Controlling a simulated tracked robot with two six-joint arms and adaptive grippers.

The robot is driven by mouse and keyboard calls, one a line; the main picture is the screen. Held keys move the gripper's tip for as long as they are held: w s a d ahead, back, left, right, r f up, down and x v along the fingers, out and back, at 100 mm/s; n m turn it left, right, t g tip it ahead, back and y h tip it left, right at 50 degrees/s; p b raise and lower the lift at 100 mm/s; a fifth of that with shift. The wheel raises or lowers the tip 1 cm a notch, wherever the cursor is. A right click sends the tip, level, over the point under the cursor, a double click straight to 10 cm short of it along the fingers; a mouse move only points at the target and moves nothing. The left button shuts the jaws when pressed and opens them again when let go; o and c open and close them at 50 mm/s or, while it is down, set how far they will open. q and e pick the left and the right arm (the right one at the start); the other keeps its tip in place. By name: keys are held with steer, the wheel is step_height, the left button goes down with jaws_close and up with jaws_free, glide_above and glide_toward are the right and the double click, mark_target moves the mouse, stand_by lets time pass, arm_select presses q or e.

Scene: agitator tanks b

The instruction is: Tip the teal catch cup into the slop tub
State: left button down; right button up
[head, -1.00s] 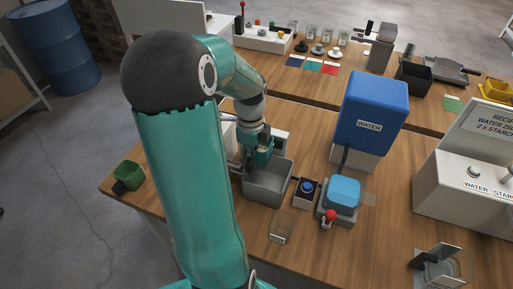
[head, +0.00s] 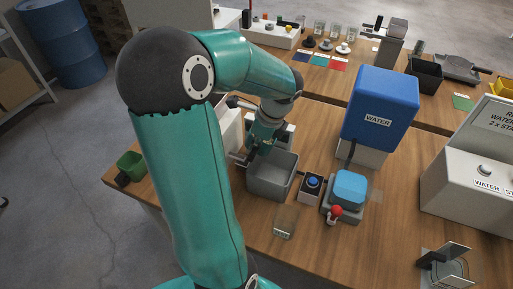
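The slop tub (head: 284,184) is the open grey bin on the wooden bench, in the middle of the head view; no contents show in it. My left gripper (head: 251,156) is over the tub's far left rim. The teal catch cup (head: 263,140) is small and partly hidden at the gripper's fingers, which appear closed on it. It looks tilted above the tub's far side; its mouth and any liquid cannot be made out. My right gripper is not in view.
A green box (head: 131,164) sits at the bench's left edge. A labelled block (head: 285,222) lies in front.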

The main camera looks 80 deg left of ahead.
arm_select(q)
steer(key=shift+s+r+g+y+b, duration=0.1)
steer(key=shift+r+g+y+b, duration=0.15)
steer(key=shift+g+y+b, duration=0.2)
steer(key=shift+s, duration=0.1)
steer(key=shift+g+y+b, duration=0.25)
steer(key=shift+g+b, duration=0.05)
steer(key=shift+g, duration=0.05)
steer(key=shift+r, duration=0.1)
stand_by(0.4)
